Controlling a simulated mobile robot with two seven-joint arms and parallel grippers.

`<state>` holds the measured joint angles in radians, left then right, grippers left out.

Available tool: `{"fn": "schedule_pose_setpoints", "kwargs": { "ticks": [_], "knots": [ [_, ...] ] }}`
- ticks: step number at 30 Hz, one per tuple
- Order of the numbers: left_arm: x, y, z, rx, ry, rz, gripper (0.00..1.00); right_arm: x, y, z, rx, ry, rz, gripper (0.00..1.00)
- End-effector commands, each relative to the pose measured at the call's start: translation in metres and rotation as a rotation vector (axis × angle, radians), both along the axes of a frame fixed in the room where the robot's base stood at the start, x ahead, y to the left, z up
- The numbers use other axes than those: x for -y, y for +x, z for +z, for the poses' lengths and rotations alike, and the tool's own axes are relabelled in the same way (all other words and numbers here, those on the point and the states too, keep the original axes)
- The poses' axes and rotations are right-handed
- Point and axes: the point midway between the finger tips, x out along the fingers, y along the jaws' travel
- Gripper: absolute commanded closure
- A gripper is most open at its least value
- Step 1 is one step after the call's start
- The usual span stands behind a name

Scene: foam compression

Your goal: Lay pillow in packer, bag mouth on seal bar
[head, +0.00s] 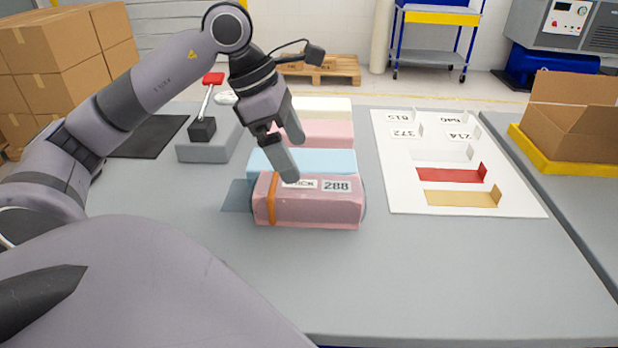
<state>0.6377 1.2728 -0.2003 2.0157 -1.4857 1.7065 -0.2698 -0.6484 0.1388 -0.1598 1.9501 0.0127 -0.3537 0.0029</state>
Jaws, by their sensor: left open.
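A pink foam block (312,208) with an orange band near its left end lies on the grey table; its label reads 288, the rest partly hidden. A light blue block (325,161) lies right behind it, with another pink block (325,132) and a cream block (325,106) farther back. I cannot tell which is the pillow. My left gripper (295,160) is open, its fingers over the blue block and the front pink block's top edge, empty as far as I see. No packer or seal bar can be made out for sure. My right gripper is out of view.
A grey fixture (205,150) with a red-handled lever stands behind my left arm. A white board (400,190) with numbered spots and red and tan brackets lies at right. A cardboard box (570,115) sits beyond it. The front of the table (420,270) is clear.

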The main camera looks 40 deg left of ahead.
Motion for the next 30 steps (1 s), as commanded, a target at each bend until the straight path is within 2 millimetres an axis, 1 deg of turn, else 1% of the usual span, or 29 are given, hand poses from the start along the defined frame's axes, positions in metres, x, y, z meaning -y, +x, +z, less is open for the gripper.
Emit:
{"fn": "schedule_pose_setpoints", "kwargs": {
  "ticks": [5, 13, 21, 24, 30],
  "knots": [
    [0.001, 0.001, -0.004, -0.001, -0.001, -0.001, 0.00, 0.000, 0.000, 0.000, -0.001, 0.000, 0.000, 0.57],
    [0.009, 0.005, -0.029, -0.003, -0.002, -0.002, 0.00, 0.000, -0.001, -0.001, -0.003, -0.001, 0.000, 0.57],
    [0.018, 0.012, -0.062, -0.002, -0.003, -0.002, 0.00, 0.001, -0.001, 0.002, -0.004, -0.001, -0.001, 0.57],
    [0.019, 0.013, -0.067, -0.001, -0.001, 0.000, 0.00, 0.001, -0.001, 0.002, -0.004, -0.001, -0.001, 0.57],
    [0.019, 0.014, -0.068, 0.000, 0.000, 0.000, 0.00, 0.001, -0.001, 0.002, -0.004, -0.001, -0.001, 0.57]
  ]
}}
